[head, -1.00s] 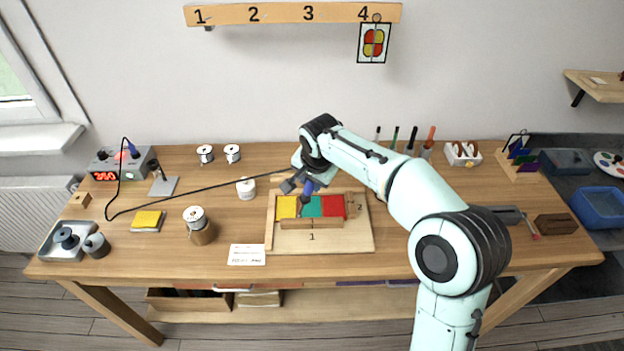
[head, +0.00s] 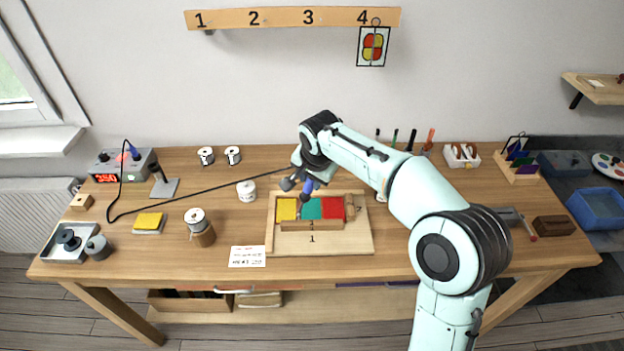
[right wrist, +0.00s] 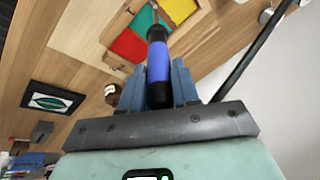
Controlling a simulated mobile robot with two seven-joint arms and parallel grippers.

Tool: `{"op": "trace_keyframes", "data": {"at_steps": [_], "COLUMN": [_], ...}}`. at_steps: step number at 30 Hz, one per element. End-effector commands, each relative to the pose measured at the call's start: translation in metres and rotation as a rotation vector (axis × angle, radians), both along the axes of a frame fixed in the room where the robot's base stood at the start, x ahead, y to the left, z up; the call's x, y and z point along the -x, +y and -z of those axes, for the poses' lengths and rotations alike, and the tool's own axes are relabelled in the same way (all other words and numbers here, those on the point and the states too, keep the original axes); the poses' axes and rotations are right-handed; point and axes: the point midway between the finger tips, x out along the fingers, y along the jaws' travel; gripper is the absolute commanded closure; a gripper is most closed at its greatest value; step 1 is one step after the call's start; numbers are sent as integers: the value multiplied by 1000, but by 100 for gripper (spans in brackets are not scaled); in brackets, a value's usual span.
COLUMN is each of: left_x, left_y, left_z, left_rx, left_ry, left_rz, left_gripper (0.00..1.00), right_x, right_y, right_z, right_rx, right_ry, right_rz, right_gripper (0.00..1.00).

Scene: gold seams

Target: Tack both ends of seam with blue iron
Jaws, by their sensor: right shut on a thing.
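My right gripper (head: 303,184) is shut on the blue iron (head: 308,188) above the wooden jig board (head: 352,240). In the right wrist view the blue iron (right wrist: 158,65) stands between the fingers, its tip pointing at the glass. On the board lie a yellow piece (head: 286,208), a teal piece (head: 311,208) and a red piece (head: 333,206), side by side between wooden strips. The tip is near the seam between yellow and teal; I cannot tell if it touches. My left gripper is not in view.
The iron's black cord (head: 200,192) runs across the table to the soldering station (head: 107,165). A paper card (head: 247,257) lies at the front. Tall tools stand behind my arm.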

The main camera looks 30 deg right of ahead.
Motion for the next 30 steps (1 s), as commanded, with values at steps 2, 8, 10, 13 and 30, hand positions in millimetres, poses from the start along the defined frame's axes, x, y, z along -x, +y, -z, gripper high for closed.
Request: {"op": "trace_keyframes", "data": {"at_steps": [2, 8, 10, 13, 30], "left_x": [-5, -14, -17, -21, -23], "left_y": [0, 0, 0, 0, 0], "left_z": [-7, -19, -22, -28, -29], "left_rx": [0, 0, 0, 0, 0], "left_ry": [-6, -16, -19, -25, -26], "left_rz": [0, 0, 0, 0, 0], "left_gripper": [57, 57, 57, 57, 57], "right_x": [-1, -1, -1, -1, 0], "right_y": [0, 0, 0, 0, 0], "right_z": [-11, -27, -32, -40, -43], "right_rx": [1, 0, 0, 1, 0], "right_ry": [-4, -3, -3, -4, 0], "right_rz": [0, -1, -1, 0, 0], "right_gripper": [100, 100, 100, 100, 100]}}
